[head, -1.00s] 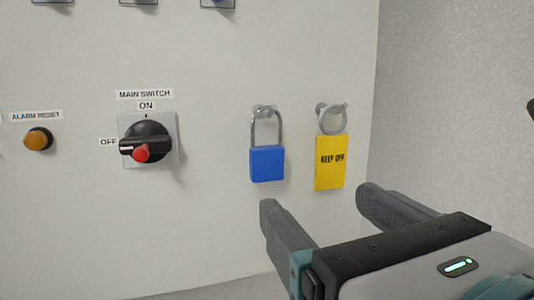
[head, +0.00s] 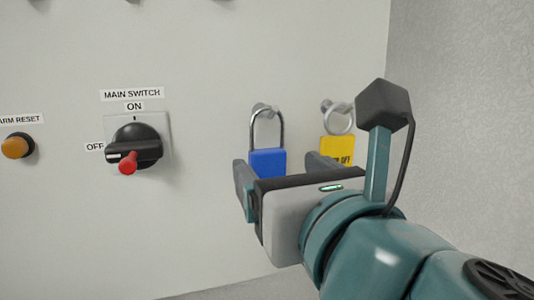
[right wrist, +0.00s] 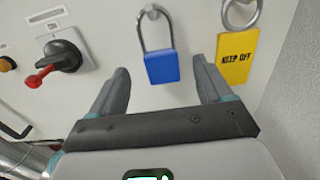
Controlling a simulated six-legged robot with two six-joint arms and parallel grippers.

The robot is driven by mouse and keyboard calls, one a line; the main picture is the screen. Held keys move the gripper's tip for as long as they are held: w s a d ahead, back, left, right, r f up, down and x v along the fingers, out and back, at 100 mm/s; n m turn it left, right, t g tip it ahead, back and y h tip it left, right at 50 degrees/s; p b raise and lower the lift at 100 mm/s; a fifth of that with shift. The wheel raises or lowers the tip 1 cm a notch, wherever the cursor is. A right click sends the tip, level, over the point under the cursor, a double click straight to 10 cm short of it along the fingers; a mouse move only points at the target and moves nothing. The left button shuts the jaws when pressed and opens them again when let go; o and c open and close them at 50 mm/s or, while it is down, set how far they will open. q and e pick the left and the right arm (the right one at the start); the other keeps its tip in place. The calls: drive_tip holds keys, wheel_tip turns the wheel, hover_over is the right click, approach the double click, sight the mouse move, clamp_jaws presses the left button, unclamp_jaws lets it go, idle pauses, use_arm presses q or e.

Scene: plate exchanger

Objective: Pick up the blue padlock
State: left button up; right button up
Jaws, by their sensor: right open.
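The blue padlock (head: 267,161) hangs by its steel shackle from a peg on the pale panel. Its lower part is hidden behind my right gripper in the head view. My right gripper (head: 280,170) is open and empty, with one finger at each side of the padlock in the picture. In the right wrist view the padlock (right wrist: 162,67) appears beyond and between the open fingertips (right wrist: 163,72), with no contact visible. My left gripper is not in view.
A yellow KEEP OFF tag (head: 338,149) hangs on a ring right of the padlock, partly behind my right finger. The main switch (head: 134,147) with a red knob is to the left, and the orange alarm reset button (head: 15,147) farther left. A grey wall is at right.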

sight(270, 158)
drive_tip(key=shift+w, duration=0.1)
drive_tip(key=shift+w+r, duration=0.15)
drive_tip(key=shift+w, duration=0.15)
drive_tip(key=p+x, duration=0.1)
drive_tip(key=x, duration=0.4)
drive_tip(key=shift+a+f+p, duration=0.2)
drive_tip(key=shift+p, duration=0.15)
drive_tip(key=shift+s+d+r, duration=0.1)
drive_tip(key=shift+s+d, duration=0.05)
drive_tip(key=shift+s, duration=0.05)
drive_tip(key=shift+w, duration=0.25)
drive_tip(key=c, duration=1.1)
drive_tip(key=shift+s, duration=0.1)
